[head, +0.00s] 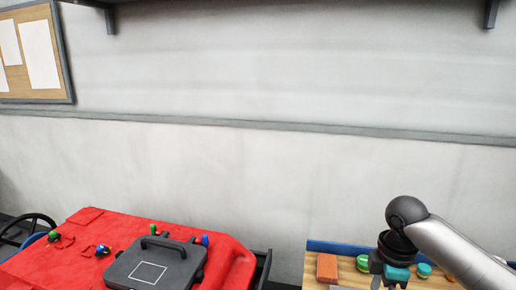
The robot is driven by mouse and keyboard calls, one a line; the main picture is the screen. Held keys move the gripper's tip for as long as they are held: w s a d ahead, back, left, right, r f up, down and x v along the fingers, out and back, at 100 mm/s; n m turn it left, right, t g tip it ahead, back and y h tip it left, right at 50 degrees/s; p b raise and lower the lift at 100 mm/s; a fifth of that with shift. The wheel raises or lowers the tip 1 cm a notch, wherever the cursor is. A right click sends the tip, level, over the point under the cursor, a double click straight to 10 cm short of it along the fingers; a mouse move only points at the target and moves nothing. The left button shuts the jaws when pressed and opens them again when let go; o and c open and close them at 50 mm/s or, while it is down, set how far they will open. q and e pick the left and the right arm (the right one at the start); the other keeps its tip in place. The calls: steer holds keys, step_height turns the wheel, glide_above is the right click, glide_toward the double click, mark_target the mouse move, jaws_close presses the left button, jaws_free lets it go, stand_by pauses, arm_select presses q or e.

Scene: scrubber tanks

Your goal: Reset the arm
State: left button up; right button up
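My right arm comes in from the right edge in the head view and bends down at a dark joint. My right gripper (389,279) is low over the wooden bench top (345,271), near the bottom edge of the picture. A teal block (397,273) shows at the gripper. I cannot tell whether the fingers hold it or it lies behind them. The fingertips are not clear. My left arm and gripper are not in view.
An orange-brown block (327,267) and a green round item (362,262) are on the bench left of the gripper. A red machine (100,240) with a dark lidded panel (157,262) stands at the lower left. A grey wall (250,170) fills the back; a shelf (300,2) crosses the top.

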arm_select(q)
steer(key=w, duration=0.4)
arm_select(e)
steer(key=s+a+f+m+t+y, duration=0.1)
steer(key=s+a+f+m, duration=0.1)
steer(key=s+a+f, duration=0.3)
steer(key=s+a+f+m+y, duration=0.1)
steer(key=s+a+f, duration=0.2)
steer(key=a+f, duration=0.35)
steer(key=s+d+r+m+t+h, duration=0.2)
steer(key=s+d+m, duration=0.1)
steer(key=s+m, duration=0.9)
steer(key=s+f+n+b, duration=0.25)
steer(key=f+b, duration=0.35)
steer(key=f, duration=2.1)
arm_select(q)
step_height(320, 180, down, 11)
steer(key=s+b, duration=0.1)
steer(key=b, duration=0.4)
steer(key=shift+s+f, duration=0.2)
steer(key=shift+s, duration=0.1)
arm_select(e)
steer(key=s+d+f+g, duration=0.2)
steer(key=s+f, duration=1.4)
steer(key=f, duration=0.4)
